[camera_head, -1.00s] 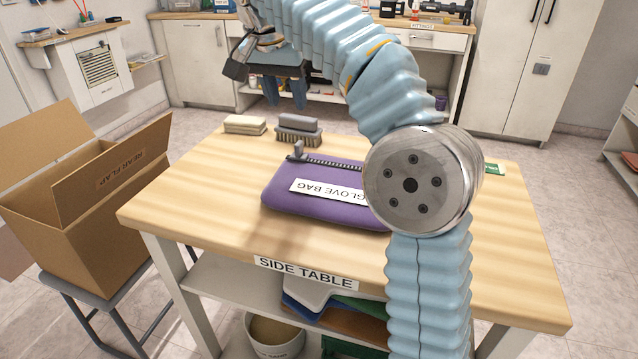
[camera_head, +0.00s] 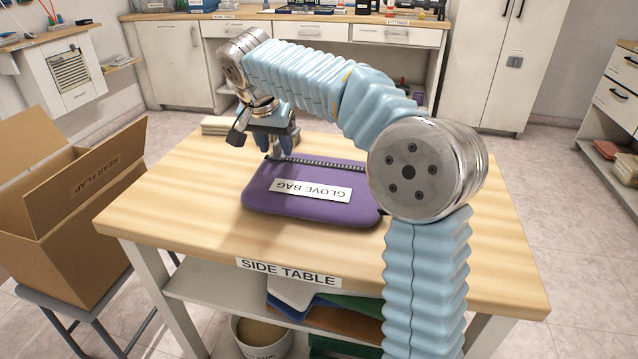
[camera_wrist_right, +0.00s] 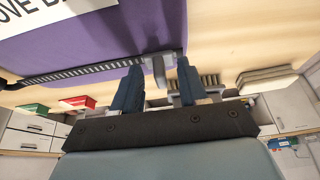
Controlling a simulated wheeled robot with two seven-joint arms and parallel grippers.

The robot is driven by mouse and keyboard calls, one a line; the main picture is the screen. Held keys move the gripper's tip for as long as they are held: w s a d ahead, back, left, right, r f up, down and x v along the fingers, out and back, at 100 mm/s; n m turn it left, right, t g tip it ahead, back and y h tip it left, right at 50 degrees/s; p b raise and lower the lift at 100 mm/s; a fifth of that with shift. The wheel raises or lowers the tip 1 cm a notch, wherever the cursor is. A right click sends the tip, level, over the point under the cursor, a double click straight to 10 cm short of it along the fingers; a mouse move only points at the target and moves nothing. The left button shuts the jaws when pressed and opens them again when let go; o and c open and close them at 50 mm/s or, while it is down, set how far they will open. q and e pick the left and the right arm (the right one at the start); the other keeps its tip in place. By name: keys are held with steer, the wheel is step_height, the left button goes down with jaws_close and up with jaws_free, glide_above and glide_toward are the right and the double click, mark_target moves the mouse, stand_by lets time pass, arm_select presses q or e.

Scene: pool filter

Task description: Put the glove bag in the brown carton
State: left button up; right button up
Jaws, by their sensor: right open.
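The purple glove bag (camera_head: 265,208) lies flat on the side table (camera_head: 190,225), with a white label and a dark zip along its far edge. My right gripper (camera_head: 278,152) is at the bag's far left corner, pointing down, its arm arching over from the right. In the right wrist view the blue fingers (camera_wrist_right: 158,82) are apart, with the bag's grey zip pull (camera_wrist_right: 160,70) between their tips. I cannot tell whether either finger touches it. The brown carton (camera_head: 80,255) stands open at the left, its rear flap raised. My left gripper is not in view.
A pale folded stack (camera_head: 214,124) lies beyond the gripper on the table. The table's left part, towards the carton, is clear. The carton sits on a grey stand (camera_head: 75,318).

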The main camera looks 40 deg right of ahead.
steer(key=shift+c, duration=0.4)
jaws_close()
stand_by(0.9)
